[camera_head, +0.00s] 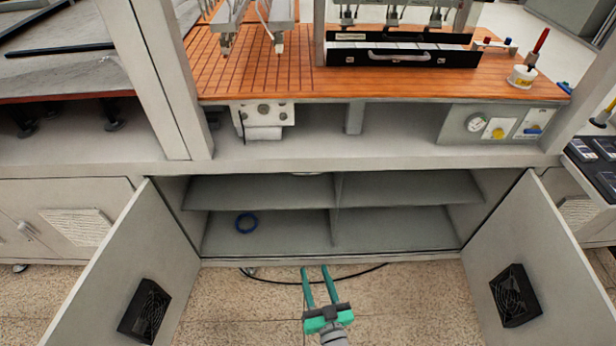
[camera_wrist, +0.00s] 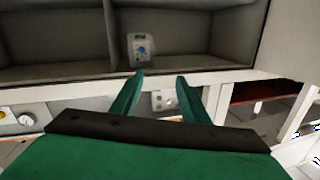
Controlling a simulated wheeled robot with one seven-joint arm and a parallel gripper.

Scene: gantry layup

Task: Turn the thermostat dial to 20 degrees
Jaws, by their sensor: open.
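A small pale unit (camera_wrist: 140,51) with a blue dial (camera_wrist: 141,49), apparently the thermostat, sits inside the open cabinet in the wrist view. That view appears upside down. The dial's setting is too small to read. In the head view only a pale sliver (camera_head: 308,174) shows under the cabinet's top edge, probably the same unit; its dial is hidden there. My gripper (camera_head: 314,267) is open and empty in front of the cabinet, with its fingers pointing toward the opening. In the wrist view my gripper (camera_wrist: 160,76) is apart from the unit.
Open doors stand at left (camera_head: 130,270) and right (camera_head: 525,260), each with a black vent. A shelf (camera_head: 260,193) and divider split the inside. A black cable (camera_head: 290,281) lies on the floor.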

